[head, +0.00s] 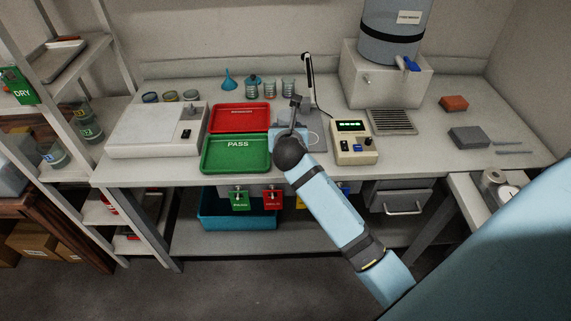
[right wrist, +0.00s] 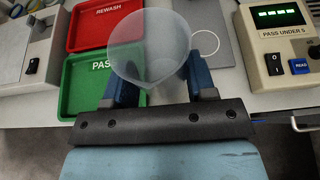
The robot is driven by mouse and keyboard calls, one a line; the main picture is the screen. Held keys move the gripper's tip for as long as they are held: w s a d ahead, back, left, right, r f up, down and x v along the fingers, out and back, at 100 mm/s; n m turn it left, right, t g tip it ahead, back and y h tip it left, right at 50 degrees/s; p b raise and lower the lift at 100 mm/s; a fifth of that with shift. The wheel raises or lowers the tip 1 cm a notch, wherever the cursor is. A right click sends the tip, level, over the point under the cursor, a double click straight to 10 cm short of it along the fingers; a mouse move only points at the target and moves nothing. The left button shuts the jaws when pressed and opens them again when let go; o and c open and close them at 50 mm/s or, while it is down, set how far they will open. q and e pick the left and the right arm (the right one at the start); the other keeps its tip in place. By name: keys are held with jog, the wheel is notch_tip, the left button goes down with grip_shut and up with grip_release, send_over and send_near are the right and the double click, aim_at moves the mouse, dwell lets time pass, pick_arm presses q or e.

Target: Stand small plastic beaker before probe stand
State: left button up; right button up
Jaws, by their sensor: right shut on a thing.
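The small plastic beaker (right wrist: 153,45) is translucent and sits between the two blue fingers of my right gripper (right wrist: 160,82), which is shut on it. In the head view my right gripper (head: 295,122) is over the bench, just right of the trays; my arm hides most of the beaker there. The probe stand (head: 309,72), with an upright white and black probe, stands behind my gripper. A grey plate with a white ring (right wrist: 206,42) lies right of the beaker in the wrist view. My left gripper is not in view.
A red REWASH tray (head: 240,118) and green PASS tray (head: 236,154) lie left of my gripper. A meter (head: 352,143) with a lit green display stands to the right. Several beakers and a blue funnel (head: 228,79) stand at the back. A water tank (head: 391,30) stands behind right.

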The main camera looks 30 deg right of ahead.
notch_tip(320, 180, down, 8)
jog(key=shift+r+b, duration=0.2)
jog(key=shift+b, duration=0.25)
notch_tip(320, 180, down, 4)
jog(key=shift+f+b, duration=0.25)
jog(key=shift+b, duration=0.1)
jog(key=shift+f, duration=0.1)
jog(key=shift+f, duration=0.15)
jog(key=o, duration=0.8)
jog(key=shift+o, duration=0.7)
